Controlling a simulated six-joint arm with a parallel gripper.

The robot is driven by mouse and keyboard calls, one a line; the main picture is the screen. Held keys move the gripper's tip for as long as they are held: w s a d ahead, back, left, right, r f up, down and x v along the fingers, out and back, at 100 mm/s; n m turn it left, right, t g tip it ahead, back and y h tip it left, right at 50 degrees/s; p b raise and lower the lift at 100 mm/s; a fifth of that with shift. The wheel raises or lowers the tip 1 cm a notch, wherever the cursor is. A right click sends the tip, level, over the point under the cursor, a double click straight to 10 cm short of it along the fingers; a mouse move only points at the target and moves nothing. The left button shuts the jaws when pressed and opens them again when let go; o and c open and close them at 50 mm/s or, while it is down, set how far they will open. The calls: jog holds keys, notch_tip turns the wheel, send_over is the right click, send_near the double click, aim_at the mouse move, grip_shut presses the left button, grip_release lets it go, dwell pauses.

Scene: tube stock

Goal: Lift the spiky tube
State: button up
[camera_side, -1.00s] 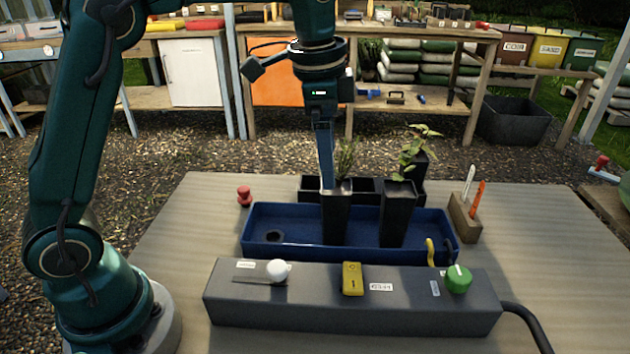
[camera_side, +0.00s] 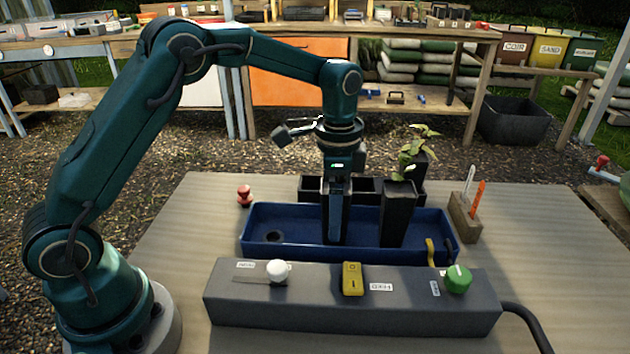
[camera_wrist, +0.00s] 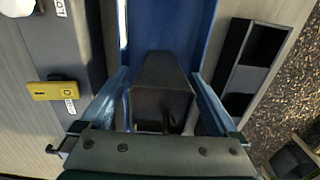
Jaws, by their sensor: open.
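The spiky tube is a tall, dark, tapered square pot (camera_wrist: 160,75) standing in the blue tray (camera_side: 290,222). Its spiky plant, seen earlier in the side view, is now hidden behind my gripper. My gripper (camera_side: 336,228) points straight down over this tube, with one blue finger in front of it in the side view. In the wrist view my gripper (camera_wrist: 161,92) is open, one finger on each side of the tube, with narrow gaps. A second dark tube (camera_side: 398,215) with a broad-leaved plant stands upright to the right in the same tray.
A grey control box (camera_side: 330,312) with a white knob, yellow switch and green knob lies in front of the tray. A black divided tray (camera_side: 312,187) is behind. A red knob-like object (camera_side: 244,195) and a wooden block (camera_side: 464,220) with two markers flank the tray.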

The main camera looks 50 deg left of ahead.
grip_shut()
jog(key=shift+r, duration=0.1)
